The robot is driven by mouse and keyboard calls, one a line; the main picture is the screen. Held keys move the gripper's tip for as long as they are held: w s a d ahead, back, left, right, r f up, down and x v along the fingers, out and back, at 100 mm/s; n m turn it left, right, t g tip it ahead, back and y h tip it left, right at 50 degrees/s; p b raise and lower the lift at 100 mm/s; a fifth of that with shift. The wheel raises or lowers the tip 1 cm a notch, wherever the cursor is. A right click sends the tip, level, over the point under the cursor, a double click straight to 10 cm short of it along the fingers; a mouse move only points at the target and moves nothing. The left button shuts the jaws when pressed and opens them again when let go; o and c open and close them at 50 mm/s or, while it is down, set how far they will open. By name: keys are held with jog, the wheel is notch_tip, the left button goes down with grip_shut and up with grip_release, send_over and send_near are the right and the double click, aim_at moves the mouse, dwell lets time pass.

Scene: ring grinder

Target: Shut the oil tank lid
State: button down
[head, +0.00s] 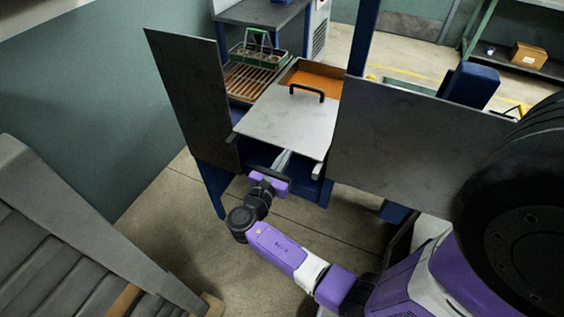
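The oil tank lid (285,128) looks to be the pale grey plate with a black handle (307,92) near its far edge. Orange (313,79) shows beyond the handle, where the plate does not cover the box it belongs to. I cannot tell how the plate is hinged or guided. My gripper (271,174), on the purple and black arm, is low at the near side of the machine, just in front of the plate's near edge and apart from the handle. Its fingers are too small and dark to show their opening.
A tall dark panel (190,95) stands open on the left and a wide grey panel (415,150) on the right, leaving a gap between them. A slatted rack (250,83) with a green-handled carrier (251,60) lies behind left. Grey steps (75,245) stand at lower left.

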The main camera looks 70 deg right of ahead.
aim_at(312, 113)
jog(key=d+b, duration=0.1)
jog(key=d, duration=0.6)
jog(key=s+d+b, duration=0.1)
jog(key=d, duration=0.6)
jog(key=d+b, duration=0.2)
jog(key=d, duration=0.6)
jog(key=shift+s+d, duration=0.1)
jog(key=shift+s, duration=0.05)
